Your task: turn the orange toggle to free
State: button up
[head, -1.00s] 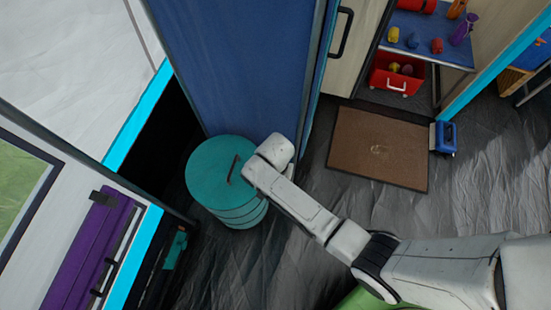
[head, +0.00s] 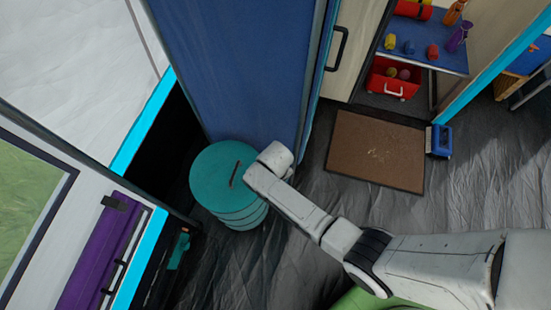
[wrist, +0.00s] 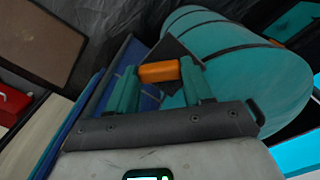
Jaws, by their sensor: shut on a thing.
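The orange toggle (wrist: 158,71) shows in the wrist view as a short bar in front of a dark plate (wrist: 182,50). My gripper (wrist: 160,78) has its two teal fingers on either side of the bar and is shut on it. In the head view my arm hides the fingers and the toggle. The toggle's markings are not readable, so I cannot tell its setting.
A teal ribbed drum (head: 224,172) stands on the dark floor beside my arm's end, close to a tall blue panel (head: 232,65). A brown mat (head: 376,150) lies to the right. A red bin (head: 396,86) sits under a blue shelf (head: 425,48).

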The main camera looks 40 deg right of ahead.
jog(key=n, duration=0.3)
jog(key=shift+n+p, duration=0.75)
jog(key=shift+n, duration=1.55)
jog(key=o, duration=1.1)
jog(key=shift+c, duration=0.2)
notch_tip(320, 180, up, 11)
jog(key=p, duration=0.2)
jog(key=shift+f, duration=0.1)
